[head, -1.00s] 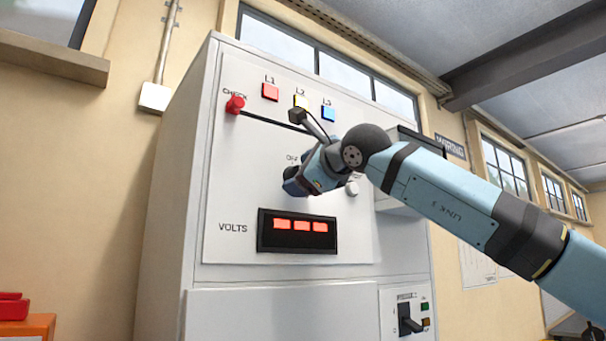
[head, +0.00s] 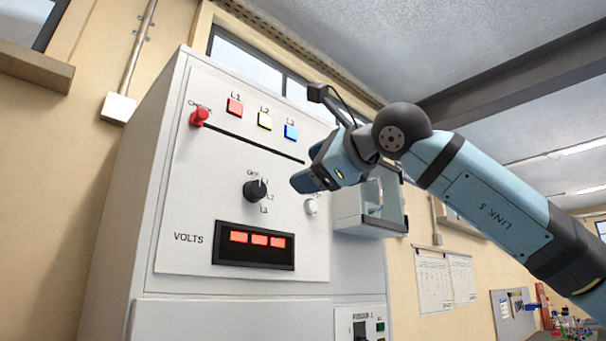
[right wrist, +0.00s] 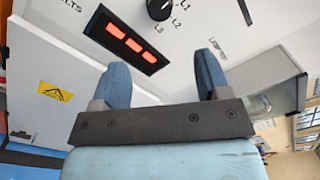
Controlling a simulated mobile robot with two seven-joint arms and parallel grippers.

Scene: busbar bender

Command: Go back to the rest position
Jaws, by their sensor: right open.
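My right gripper (head: 312,180) is in front of the upper right part of the grey cabinet (head: 160,150), right of the black selector knob (head: 255,191). In the right wrist view its two blue fingers (right wrist: 163,82) are spread apart with nothing between them. The knob also shows in the right wrist view (right wrist: 159,9), apart from the fingers. My left gripper is not in view.
The panel carries a red CHECK knob (head: 199,117), red, yellow and blue lamps, and a lit VOLTS display (head: 252,246). A clear-fronted box (head: 372,210) sticks out at the cabinet's right, close to my right gripper. A yellow warning label (right wrist: 55,91) shows in the wrist view.

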